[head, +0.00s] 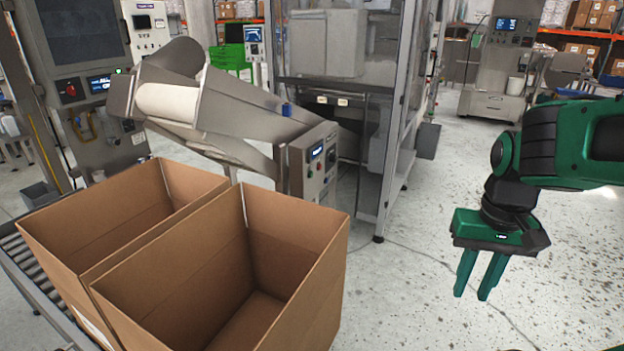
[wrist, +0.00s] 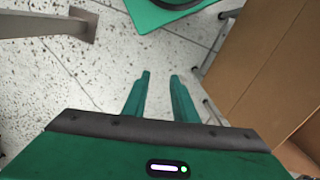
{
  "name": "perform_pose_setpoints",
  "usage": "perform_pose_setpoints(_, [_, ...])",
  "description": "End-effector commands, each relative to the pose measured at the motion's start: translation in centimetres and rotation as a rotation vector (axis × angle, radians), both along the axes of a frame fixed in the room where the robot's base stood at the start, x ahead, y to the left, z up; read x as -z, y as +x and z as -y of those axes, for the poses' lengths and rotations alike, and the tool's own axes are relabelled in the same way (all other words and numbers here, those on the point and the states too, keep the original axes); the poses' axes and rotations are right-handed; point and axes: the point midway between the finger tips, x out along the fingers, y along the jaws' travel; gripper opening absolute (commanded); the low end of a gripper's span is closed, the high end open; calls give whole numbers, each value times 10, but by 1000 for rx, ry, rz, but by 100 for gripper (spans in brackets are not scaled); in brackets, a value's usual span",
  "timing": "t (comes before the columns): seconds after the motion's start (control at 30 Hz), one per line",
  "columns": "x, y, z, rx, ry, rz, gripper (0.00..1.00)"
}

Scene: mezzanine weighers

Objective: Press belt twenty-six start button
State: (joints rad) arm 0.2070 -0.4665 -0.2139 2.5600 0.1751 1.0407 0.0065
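My gripper (head: 472,293) hangs at the right of the head view, fingers pointing down, over bare floor. Its two green fingers are apart with nothing between them; this gap also shows in the wrist view (wrist: 158,90). A grey control box (head: 314,165) with a small lit display and several small controls stands at the lower end of the inclined belt (head: 225,110), left of my gripper and well apart from it. Its lettering is too small to read, so I cannot tell which belt or button is number twenty-six.
Two open, empty-looking cardboard boxes (head: 225,270) stand on a roller conveyor (head: 30,270) at front left. A large panel (head: 80,35) with a red switch stands behind them. A framed machine (head: 385,120) stands behind the control box. Speckled floor (head: 410,260) is clear around my gripper.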

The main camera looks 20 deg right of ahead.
Motion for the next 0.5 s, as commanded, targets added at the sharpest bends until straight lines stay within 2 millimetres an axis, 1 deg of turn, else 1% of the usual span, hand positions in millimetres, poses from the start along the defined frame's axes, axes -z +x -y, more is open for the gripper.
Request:
perform_pose_setpoints(0.03, [0, 0, 0, 0, 0, 0, 12])
perform_pose_setpoints(0.07, [0, 0, 0, 0, 0, 0, 5])
perform_pose_setpoints(0.1, [0, 0, 0, 0, 0, 0, 0])
perform_pose_setpoints(0.5, [0, 0, 0, 0, 0, 0, 0])
